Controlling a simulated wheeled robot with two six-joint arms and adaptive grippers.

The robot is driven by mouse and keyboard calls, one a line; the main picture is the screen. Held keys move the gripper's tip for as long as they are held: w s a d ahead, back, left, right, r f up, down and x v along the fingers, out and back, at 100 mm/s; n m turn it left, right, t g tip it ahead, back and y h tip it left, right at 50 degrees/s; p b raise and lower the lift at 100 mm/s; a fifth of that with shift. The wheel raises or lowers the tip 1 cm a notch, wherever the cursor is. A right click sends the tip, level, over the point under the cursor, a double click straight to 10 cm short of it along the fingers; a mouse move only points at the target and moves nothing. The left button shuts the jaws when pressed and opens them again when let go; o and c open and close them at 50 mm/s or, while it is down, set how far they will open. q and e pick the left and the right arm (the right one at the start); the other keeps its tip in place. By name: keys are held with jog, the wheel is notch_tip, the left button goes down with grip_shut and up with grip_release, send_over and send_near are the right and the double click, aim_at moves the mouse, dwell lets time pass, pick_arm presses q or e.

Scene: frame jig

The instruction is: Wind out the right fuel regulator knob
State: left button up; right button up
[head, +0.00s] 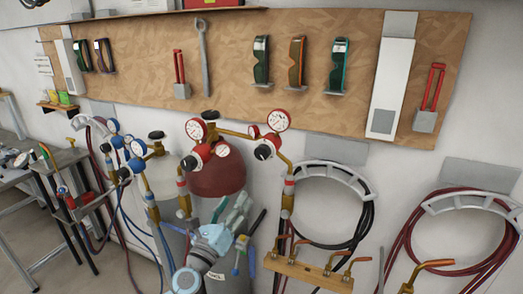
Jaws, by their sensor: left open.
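The right-hand red-gauge regulator (278,120) is in the middle of the head view, above the wall hose rack. Its black knob (263,152) faces me, low and left of the gauge. Another red-gauge regulator (197,129) stands to its left, with a black knob (188,163) of its own. My left gripper (236,201) is open, in front of the cylinders, below and left of the right knob and apart from it. Nothing shows between its fingers. My right gripper is not in view.
A red-topped cylinder (218,172) stands behind the regulators. Blue-gauge regulators (138,147) are at left. A wooden torch rack (308,275) and coiled hoses (372,215) are at right.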

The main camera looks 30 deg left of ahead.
pick_arm(q)
notch_tip(320, 180, up, 5)
jog(key=s+d+m+t+h, duration=0.1)
jog(key=s+d+m+t, duration=0.15)
jog(key=m, duration=0.55)
send_near(261, 157)
jog(key=r+x, duration=0.1)
jog(key=x, duration=0.3)
jog(key=shift+g+h, duration=0.4)
jog(key=shift+g, duration=0.15)
jog(key=x, duration=0.3)
jog(key=b+x, duration=0.1)
jog(key=x, duration=0.2)
jog(key=shift+w+a+f, duration=0.15)
jog(key=shift+w+f, duration=0.05)
jog(key=shift+w+a+r, duration=0.1)
jog(key=shift+w+r, duration=0.1)
jog(key=shift+w, duration=0.05)
jog(key=shift+c, duration=0.2)
jog(key=c, duration=1.1)
jog(key=shift+c, duration=0.2)
